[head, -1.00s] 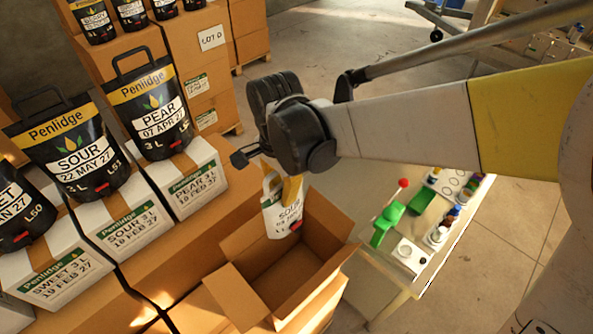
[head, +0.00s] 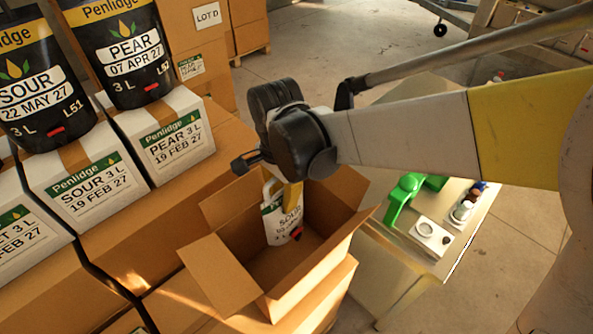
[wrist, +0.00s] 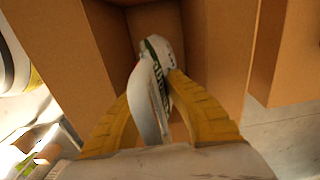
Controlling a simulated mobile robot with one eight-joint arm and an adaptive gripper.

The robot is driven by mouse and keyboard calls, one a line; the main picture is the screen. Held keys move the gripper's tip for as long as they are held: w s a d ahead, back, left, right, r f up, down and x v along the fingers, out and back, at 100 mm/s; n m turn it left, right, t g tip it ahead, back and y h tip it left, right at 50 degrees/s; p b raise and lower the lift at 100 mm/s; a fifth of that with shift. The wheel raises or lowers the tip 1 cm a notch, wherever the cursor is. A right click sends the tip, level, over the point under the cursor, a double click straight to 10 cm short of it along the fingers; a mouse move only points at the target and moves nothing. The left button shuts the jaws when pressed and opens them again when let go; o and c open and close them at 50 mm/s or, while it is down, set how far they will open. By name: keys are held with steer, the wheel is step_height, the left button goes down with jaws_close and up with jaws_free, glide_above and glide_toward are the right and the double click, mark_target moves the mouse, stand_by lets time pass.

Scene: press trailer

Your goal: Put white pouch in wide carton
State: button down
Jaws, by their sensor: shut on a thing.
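The white pouch (head: 281,219) has a green band, the word SOUR and a small red tap. It hangs upright from my gripper (head: 286,185) in the head view. In the wrist view my gripper's (wrist: 165,112) two yellow fingers are shut on the pouch (wrist: 152,85). The wide carton (head: 228,273) is open with its flaps spread. The pouch hangs over the carton opening, its lower part appearing within the walls. I cannot tell whether it touches the carton's floor.
White boxes (head: 88,195) marked SOUR and PEAR stand left of the carton, with black pouches (head: 122,50) on top. A small table (head: 421,258) with a green tool (head: 403,196) and small jars stands to the right.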

mark_target(284, 221)
step_height(284, 221, down, 11)
steer(key=b, duration=0.9)
steer(key=shift+f, duration=0.1)
step_height(284, 221, down, 10)
steer(key=b, duration=0.3)
steer(key=c, duration=1.5)
jaws_free()
step_height(284, 221, up, 12)
steer(key=p, duration=0.3)
